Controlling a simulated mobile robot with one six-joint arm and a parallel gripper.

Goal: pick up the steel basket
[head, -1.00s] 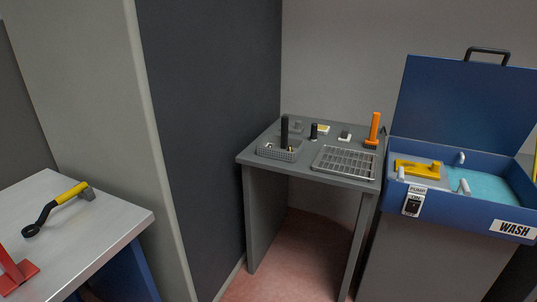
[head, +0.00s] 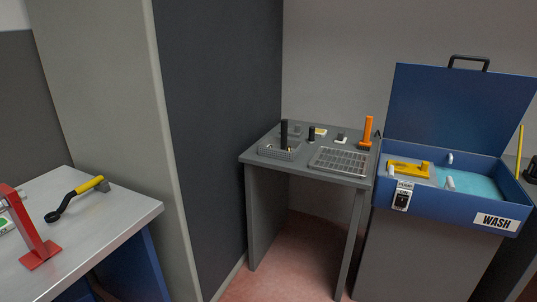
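The steel basket (head: 279,153) is a small grey mesh box on the left front part of a grey table (head: 310,177). A black upright handle (head: 284,133) rises from it or just behind it; I cannot tell which. A few small pale or brassy bits show in the basket. My gripper is not in the head view, so its state is hidden.
A slotted drain tray (head: 340,160), an orange-handled tool (head: 366,131) and small parts share the table. A blue wash tub (head: 450,205) with raised lid stands at right. A dark partition (head: 222,130) stands left. A metal bench (head: 95,225) holds a yellow-handled wrench (head: 75,198) and red stand (head: 35,240).

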